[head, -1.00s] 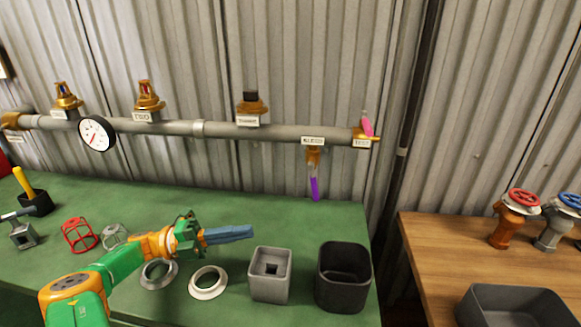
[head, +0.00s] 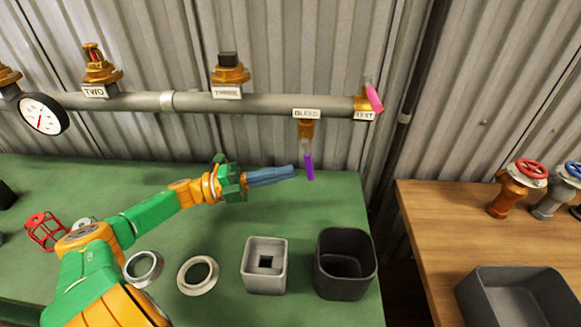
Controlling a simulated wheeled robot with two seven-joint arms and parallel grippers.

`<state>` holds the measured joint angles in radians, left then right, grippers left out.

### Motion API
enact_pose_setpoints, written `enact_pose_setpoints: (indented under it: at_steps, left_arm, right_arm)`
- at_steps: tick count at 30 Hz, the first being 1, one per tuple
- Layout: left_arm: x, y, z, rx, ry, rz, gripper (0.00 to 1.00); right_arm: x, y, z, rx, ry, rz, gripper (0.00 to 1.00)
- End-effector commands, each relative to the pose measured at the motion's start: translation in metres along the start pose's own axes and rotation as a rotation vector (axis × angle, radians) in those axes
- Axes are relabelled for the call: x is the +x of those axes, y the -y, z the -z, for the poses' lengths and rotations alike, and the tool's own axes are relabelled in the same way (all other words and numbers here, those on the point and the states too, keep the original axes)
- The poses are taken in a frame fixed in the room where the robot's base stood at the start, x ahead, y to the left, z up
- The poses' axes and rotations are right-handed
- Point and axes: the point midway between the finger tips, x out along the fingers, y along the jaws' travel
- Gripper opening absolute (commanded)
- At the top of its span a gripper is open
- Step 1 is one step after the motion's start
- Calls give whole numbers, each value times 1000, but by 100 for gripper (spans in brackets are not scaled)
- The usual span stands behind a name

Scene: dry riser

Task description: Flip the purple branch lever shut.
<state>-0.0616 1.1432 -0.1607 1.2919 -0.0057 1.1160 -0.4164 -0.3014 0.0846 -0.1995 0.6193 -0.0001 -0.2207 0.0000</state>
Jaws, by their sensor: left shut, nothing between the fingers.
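The purple branch lever (head: 309,167) hangs down below the brass bleed valve (head: 306,130) on the grey pipe, under the "BLEED" label. My left gripper (head: 291,171) is shut and empty, its blue fingers pointing right. In the picture its fingertips are just left of the lever's lower part, with a small gap; I cannot tell the depth between them. My right gripper is not in view.
The grey pipe (head: 200,102) runs along the corrugated wall, with a pink lever (head: 374,98) at its "TEST" end and a gauge (head: 43,114) at left. A grey block (head: 250,279), a dark bin (head: 332,287) and rings stand on the green bench.

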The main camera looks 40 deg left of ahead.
Motion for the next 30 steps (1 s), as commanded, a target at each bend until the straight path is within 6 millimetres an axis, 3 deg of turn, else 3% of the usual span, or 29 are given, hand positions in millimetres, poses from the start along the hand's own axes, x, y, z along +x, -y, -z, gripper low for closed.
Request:
enact_pose_setpoints:
  at_steps: [6, 19, 30]
  left_arm:
    - [21, 1, 0, -1, -1, 2, 0]
    - [23, -1, 0, -2, 0, 5, 0]
    - [33, -12, 2, -34, 1, 165, 0]
  right_arm:
    - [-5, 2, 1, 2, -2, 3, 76]
    - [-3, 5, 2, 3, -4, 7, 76]
    - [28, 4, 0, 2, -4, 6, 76]
